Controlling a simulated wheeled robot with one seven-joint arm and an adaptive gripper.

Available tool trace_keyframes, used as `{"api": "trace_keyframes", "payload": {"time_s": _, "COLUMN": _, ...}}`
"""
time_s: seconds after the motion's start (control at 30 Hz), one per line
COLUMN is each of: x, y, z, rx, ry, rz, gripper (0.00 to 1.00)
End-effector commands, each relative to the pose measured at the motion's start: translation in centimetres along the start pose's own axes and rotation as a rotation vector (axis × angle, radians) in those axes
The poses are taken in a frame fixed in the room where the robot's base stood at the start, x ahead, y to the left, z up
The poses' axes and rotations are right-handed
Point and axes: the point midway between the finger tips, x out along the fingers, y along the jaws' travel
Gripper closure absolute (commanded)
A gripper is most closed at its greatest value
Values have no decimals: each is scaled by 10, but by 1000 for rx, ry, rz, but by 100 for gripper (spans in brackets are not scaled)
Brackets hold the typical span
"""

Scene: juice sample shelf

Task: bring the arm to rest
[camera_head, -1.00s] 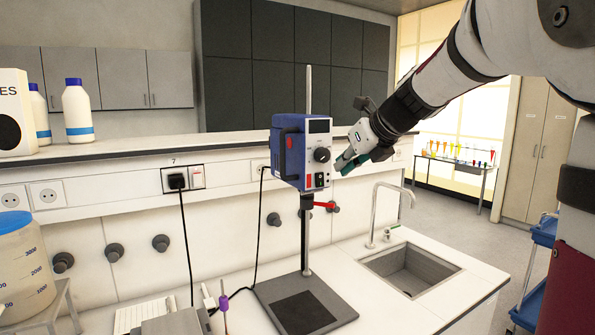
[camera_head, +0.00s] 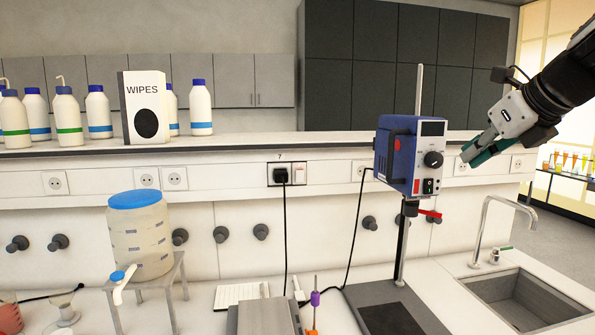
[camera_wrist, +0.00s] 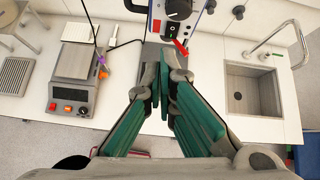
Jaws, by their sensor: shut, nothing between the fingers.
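My gripper (camera_head: 468,160) is at the right in the head view, at the end of my arm, which comes in from the right edge. It hangs in the air just right of the blue overhead stirrer (camera_head: 410,155) and above the bench. In the wrist view its green fingers (camera_wrist: 162,98) are together and empty, pointing toward the bench. In that view the stirrer's front with its black knob (camera_wrist: 179,8) is ahead of the fingers at the top. I cannot tell the exact gap between fingers and stirrer.
A sink (camera_head: 520,297) with a tall tap (camera_head: 487,228) is at right. A hotplate (camera_wrist: 76,80) and a jug with a blue lid (camera_head: 140,235) on a stand are at left. Several bottles and a wipes box (camera_head: 145,108) line the shelf. Air left of the stirrer is free.

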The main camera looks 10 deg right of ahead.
Motion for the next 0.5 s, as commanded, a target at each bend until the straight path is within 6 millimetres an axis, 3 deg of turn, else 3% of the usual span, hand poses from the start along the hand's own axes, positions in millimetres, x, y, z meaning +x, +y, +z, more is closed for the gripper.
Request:
{"api": "trace_keyframes", "payload": {"time_s": 0.17, "x": 0, "y": 66, "z": -29, "rx": -470, "ry": 64, "rz": 71, "gripper": 100}}
{"api": "trace_keyframes", "payload": {"time_s": 0.3, "x": -4, "y": 118, "z": -64, "rx": -936, "ry": 105, "rz": 150, "gripper": 100}}
{"api": "trace_keyframes", "payload": {"time_s": 0.5, "x": -13, "y": 177, "z": -124, "rx": -1610, "ry": 122, "rz": 281, "gripper": 100}}
